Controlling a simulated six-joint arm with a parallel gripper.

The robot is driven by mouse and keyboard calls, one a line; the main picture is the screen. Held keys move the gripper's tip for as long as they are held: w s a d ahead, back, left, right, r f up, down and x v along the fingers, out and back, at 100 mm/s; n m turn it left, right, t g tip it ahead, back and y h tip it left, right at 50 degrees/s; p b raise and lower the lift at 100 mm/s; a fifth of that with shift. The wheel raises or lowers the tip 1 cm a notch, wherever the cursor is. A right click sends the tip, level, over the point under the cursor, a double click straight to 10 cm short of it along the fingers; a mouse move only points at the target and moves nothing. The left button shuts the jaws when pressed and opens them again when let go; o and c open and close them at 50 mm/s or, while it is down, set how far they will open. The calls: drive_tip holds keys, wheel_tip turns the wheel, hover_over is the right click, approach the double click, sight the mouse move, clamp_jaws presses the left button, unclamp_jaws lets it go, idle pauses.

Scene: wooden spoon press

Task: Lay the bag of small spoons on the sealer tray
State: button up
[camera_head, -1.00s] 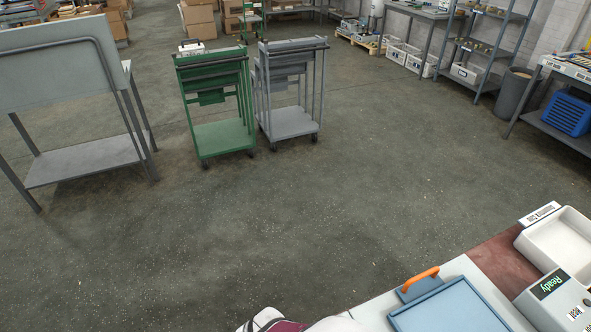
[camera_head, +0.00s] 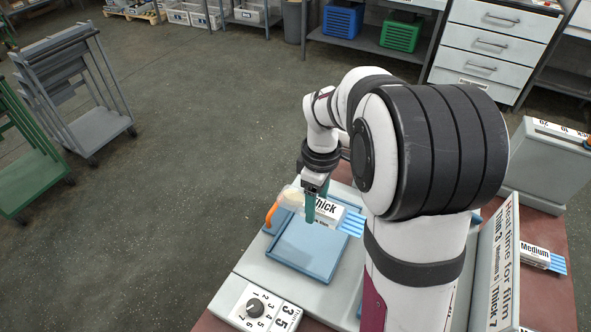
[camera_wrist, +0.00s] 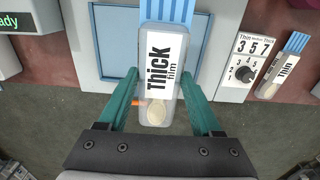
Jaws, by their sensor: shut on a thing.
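My gripper (camera_head: 313,205) has teal fingers and is shut on a clear bag labelled "Thick film" (camera_head: 325,213), with blue stripes at one end and a pale spoon bowl at the other. In the wrist view the bag (camera_wrist: 160,60) lies between the fingers (camera_wrist: 162,90). The blue sealer tray (camera_head: 300,252) is below in the head view, and the bag overlaps its far edge. The tray (camera_wrist: 112,40) also shows behind the bag in the wrist view. I cannot tell whether the bag touches it.
An orange handle (camera_head: 271,214) stands at the tray's left corner. A dial panel (camera_head: 256,307) is at the near edge. A "Thin" bag (camera_wrist: 283,70) lies beside the dial, and a "Medium" bag (camera_head: 535,256) lies right of the heat-time sign (camera_head: 503,255).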

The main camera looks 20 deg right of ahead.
sight(329, 200)
drive_tip(key=d, duration=0.1)
drive_tip(key=d+f, duration=0.1)
drive_tip(key=shift+d, duration=0.4)
wheel_tip(329, 200, down, 9)
drive_tip(key=shift+w+r, duration=0.1)
drive_tip(key=o, duration=1.3)
drive_tip(key=shift+o, duration=0.2)
wheel_tip(329, 200, up, 12)
drive_tip(key=shift+r, duration=0.1)
drive_tip(key=s+a+r+m+y, duration=0.1)
drive_tip(key=s+a+m, duration=0.6)
drive_tip(key=s, duration=0.4)
drive_tip(key=s+a+r+m, duration=0.2)
drive_tip(key=s+a+m, duration=0.4)
drive_tip(key=s, duration=0.6)
drive_tip(key=shift+s+a+m+y, duration=0.3)
drive_tip(key=shift+a+m+y, duration=0.1)
drive_tip(key=shift+m, duration=0.4)
